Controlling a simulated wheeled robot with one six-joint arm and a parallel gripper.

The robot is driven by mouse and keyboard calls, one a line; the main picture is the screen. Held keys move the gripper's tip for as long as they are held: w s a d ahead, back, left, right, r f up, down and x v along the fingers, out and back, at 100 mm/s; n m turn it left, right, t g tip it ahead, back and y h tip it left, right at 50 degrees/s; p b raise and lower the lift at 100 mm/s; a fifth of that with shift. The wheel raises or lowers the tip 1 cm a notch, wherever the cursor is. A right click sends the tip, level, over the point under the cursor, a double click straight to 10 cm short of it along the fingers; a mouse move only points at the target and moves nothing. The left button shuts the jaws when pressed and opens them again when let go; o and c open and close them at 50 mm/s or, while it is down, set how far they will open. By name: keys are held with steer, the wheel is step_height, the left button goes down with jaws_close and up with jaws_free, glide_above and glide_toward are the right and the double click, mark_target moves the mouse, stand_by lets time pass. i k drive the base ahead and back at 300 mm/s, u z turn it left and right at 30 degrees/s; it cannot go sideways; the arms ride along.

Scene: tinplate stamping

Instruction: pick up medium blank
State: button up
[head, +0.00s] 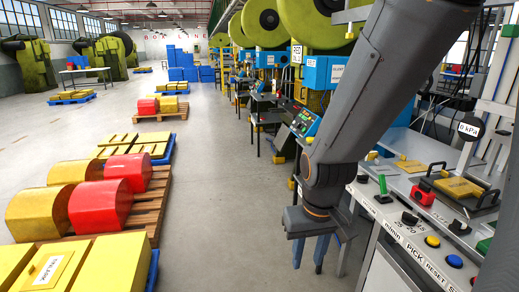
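My gripper (309,254) hangs fingers down over the aisle floor, just left of the workbench (392,184). Its two blue-grey fingers are apart, and nothing shows between them. Flat yellow pieces that may be blanks lie on the bench to the right of my arm. One yellow piece (459,187) lies at a dark frame with a handle. A smaller yellow piece (410,166) lies farther back. I cannot tell from this view which one is the medium blank. My arm hides part of the bench's left side. My gripper is apart from all of these pieces.
A wooden pallet (158,199) with red and yellow rounded parts stands left. Presses line the right side. The aisle floor (215,190) is clear.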

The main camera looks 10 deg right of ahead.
mark_target(411, 167)
steer(key=i, duration=2.25)
steer(key=z, duration=3.1)
steer(key=i, duration=0.5)
steer(key=u, duration=0.05)
